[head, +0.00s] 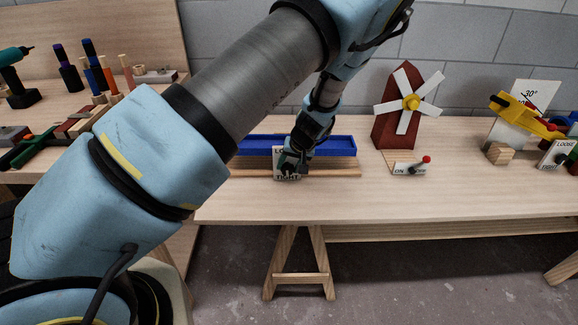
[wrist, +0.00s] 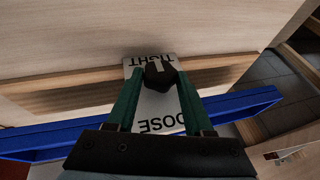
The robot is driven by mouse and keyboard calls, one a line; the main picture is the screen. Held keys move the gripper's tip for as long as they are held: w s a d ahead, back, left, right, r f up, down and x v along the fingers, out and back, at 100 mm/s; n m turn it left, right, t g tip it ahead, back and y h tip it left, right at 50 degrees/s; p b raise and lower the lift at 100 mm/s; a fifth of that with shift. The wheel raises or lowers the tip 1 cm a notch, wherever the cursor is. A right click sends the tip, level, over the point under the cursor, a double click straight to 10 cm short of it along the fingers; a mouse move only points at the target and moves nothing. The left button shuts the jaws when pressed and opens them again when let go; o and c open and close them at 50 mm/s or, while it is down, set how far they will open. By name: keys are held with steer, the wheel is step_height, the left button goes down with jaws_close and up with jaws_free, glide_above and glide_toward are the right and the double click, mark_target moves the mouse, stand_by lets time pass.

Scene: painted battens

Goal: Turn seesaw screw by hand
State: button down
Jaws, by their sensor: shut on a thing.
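A white plate (head: 279,176) with LOOSE and TIGHT lettering stands in front of the long blue trough (head: 335,146) on the bench. In the wrist view the plate (wrist: 160,108) carries a dark screw knob (wrist: 158,72) near its TIGHT end. My gripper (head: 291,160) is at the plate. In the wrist view its two green fingers (wrist: 159,80) are shut on the knob, one on each side. The knob's pointer, if it has one, is not clear. In the head view my gripper hides the knob and part of the lettering.
A red windmill (head: 392,116) with white sails and an ON switch plate (head: 409,169) stand to the right. Farther right are a yellow lever (head: 521,115), a 30° board and another LOOSE plate (head: 554,154). Pegs and tools fill the left. The bench front (head: 400,205) is clear.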

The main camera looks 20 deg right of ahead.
steer(key=shift+c, duration=1.4)
jaws_free()
steer(key=b+v, duration=0.1)
steer(key=v, duration=0.9)
steer(key=shift+s+r, duration=0.2)
steer(key=shift+r, duration=0.15)
steer(key=w+a+r+n+g, duration=0.1)
steer(key=a+r+g, duration=0.1)
steer(key=a, duration=0.8)
steer(key=w+a+r+n+g, duration=0.1)
steer(key=w+a+r+n, duration=0.15)
steer(key=a, duration=0.75)
steer(key=s+a+r+p, duration=0.1)
steer(key=s+a+r, duration=0.2)
steer(key=a, duration=0.6)
steer(key=s+a+r+h+p, duration=0.1)
steer(key=s+a+r, duration=0.3)
steer(key=a, duration=0.5)
steer(key=shift+s+n+g, duration=0.4)
steer(key=shift+s+n, duration=0.05)
steer(key=shift+s, duration=0.6)
